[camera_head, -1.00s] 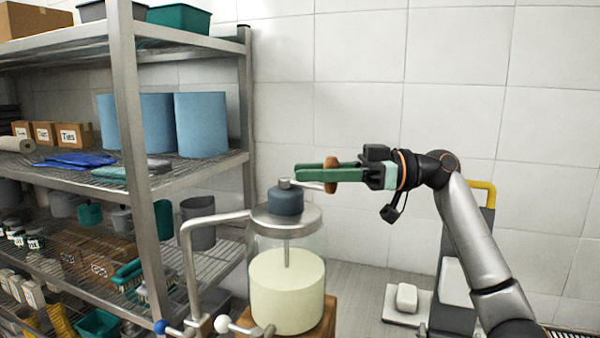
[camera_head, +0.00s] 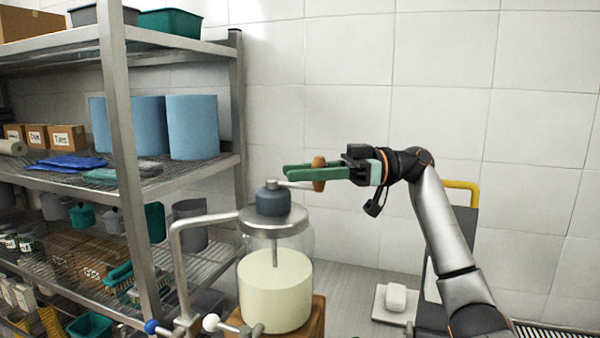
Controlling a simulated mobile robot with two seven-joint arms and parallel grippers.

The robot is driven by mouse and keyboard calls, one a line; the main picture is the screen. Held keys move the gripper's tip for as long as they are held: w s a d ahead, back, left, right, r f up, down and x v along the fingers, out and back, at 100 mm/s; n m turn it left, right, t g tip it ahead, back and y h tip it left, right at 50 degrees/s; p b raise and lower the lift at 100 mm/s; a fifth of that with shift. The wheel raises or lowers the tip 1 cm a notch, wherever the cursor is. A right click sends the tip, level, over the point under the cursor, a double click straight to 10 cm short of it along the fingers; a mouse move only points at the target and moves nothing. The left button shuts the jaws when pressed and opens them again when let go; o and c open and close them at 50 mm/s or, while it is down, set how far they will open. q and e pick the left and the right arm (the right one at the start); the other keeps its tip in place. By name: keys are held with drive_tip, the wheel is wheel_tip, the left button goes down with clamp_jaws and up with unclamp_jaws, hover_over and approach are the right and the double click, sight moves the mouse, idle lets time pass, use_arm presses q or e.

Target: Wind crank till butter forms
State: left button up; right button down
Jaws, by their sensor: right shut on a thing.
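The churn is a glass jar (camera_head: 274,291) with pale cream-coloured contents, a metal lid (camera_head: 272,220) and a dark grey gear housing (camera_head: 272,200) on top. A thin rod runs down from the lid into the contents. A crank arm (camera_head: 298,185) points right from the housing to a brown wooden knob (camera_head: 319,173). My right gripper (camera_head: 316,173) has green fingers shut around this knob, to the right of the housing. My left gripper is not in view.
The jar stands on a wooden block (camera_head: 316,322), with a bent metal pipe (camera_head: 178,262) at its left. A metal shelf rack (camera_head: 126,150) with boxes, blue rolls and bins fills the left. A tiled wall is behind.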

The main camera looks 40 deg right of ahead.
drive_tip(key=shift+d+r, duration=0.1)
idle(0.7)
drive_tip(key=c, duration=1.1)
unclamp_jaws()
drive_tip(key=o, duration=0.3)
drive_tip(key=shift+s+d, duration=0.15)
drive_tip(key=shift+s, duration=0.1)
drive_tip(key=shift+o, duration=0.9)
drive_tip(key=shift+w, duration=0.15)
drive_tip(key=s+a+r+b, duration=0.1)
drive_tip(key=s+a+r, duration=0.7)
drive_tip(key=s+r, duration=0.3)
drive_tip(key=shift+a+r, duration=0.4)
drive_tip(key=shift+r, duration=0.55)
